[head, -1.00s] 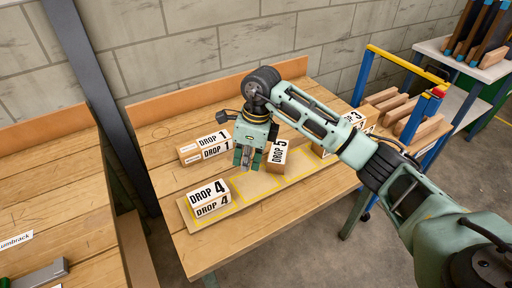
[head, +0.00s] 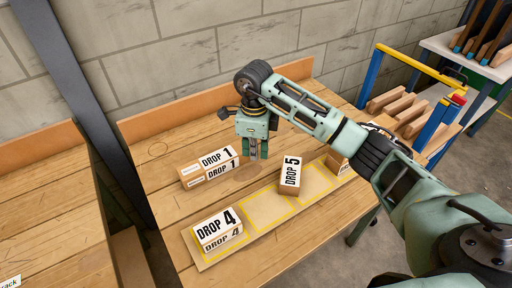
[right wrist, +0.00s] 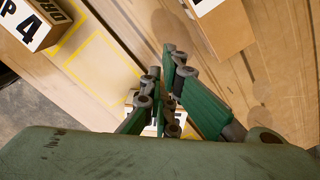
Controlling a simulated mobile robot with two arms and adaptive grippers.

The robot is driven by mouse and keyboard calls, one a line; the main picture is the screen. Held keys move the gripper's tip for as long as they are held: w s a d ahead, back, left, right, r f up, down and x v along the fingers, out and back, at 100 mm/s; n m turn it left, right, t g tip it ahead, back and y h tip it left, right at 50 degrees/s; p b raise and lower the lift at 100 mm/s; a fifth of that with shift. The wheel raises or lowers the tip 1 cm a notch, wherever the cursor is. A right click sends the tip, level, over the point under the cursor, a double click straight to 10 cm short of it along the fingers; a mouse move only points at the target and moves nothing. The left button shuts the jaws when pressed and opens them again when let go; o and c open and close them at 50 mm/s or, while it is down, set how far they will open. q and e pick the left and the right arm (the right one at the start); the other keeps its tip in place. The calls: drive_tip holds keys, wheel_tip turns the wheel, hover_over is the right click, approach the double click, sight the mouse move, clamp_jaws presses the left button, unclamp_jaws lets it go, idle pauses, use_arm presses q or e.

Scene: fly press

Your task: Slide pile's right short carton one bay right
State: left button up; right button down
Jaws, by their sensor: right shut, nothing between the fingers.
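My right gripper (head: 256,156) is shut and empty. It points down over the bench behind the yellow-marked board (head: 256,222), between two cartons. The DROP 1 carton pile (head: 209,164) lies left of it. The DROP 5 carton (head: 290,176) sits turned on the board to its right, apart from the fingers. The DROP 4 carton pile (head: 218,230) fills the board's left end. Another carton (head: 338,163) at the right end is partly hidden by my arm. The right wrist view shows the shut fingers (right wrist: 163,90), DROP 4 (right wrist: 35,22) and DROP 1 (right wrist: 222,22). My left gripper is out of view.
The bay right of DROP 4 is empty (head: 268,209). A bench backboard (head: 190,108) and block wall stand behind. A blue and yellow frame (head: 428,60) with wooden blocks stands right of the bench. A second bench (head: 45,190) is at left.

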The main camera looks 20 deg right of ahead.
sight(287, 171)
wheel_tip(287, 171, down, 4)
drive_tip(key=shift+s+r+p, duration=0.1)
drive_tip(key=shift+p, duration=0.3)
wheel_tip(287, 171, down, 4)
drive_tip(key=shift+d+r+p, duration=0.1)
drive_tip(key=shift+r+p, duration=0.15)
drive_tip(key=shift+p, duration=0.15)
drive_tip(key=s+d, duration=0.1)
drive_tip(key=d+p, duration=0.1)
drive_tip(key=shift+s+d+r+p, duration=0.2)
drive_tip(key=shift+s+d+p, duration=0.1)
drive_tip(key=shift+s, duration=0.1)
drive_tip(key=shift+s+d, duration=0.1)
drive_tip(key=shift+d, duration=0.1)
drive_tip(key=shift+f, duration=0.1)
drive_tip(key=shift+d, duration=0.1)
drive_tip(key=s+d, duration=0.2)
drive_tip(key=d, duration=0.1)
drive_tip(key=s+d, duration=0.1)
drive_tip(key=shift+s+d+b, duration=0.25)
drive_tip(key=shift+d+b, duration=0.05)
drive_tip(key=shift+d, duration=0.1)
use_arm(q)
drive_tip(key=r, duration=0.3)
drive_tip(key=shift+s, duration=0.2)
